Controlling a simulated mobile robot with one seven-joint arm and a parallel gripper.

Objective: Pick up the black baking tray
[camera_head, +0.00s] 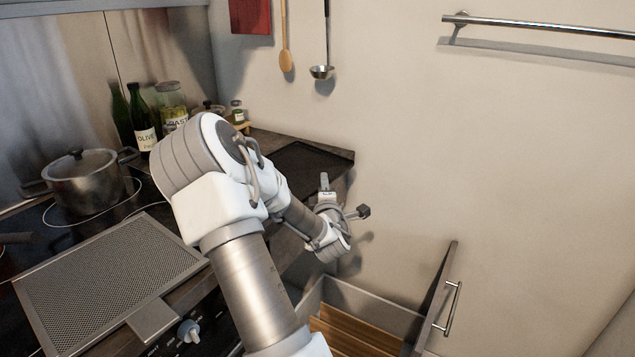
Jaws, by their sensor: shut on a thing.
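The black baking tray (308,160) lies flat on the dark counter in the corner, against the right-hand wall. Its front left part is hidden behind my arm. My gripper (326,188) is at the tray's front edge, on the right side, and is shut on it. The contact between the fingers and the rim is small and partly hidden by the gripper's body. I cannot see any clear gap under the tray.
An open drawer (360,310) with a wooden insert is below my gripper. A pot (85,180) and a mesh splatter screen (108,280) are on the left. Bottles and jars (172,105) stand behind my arm. A ladle (322,72) hangs on the wall.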

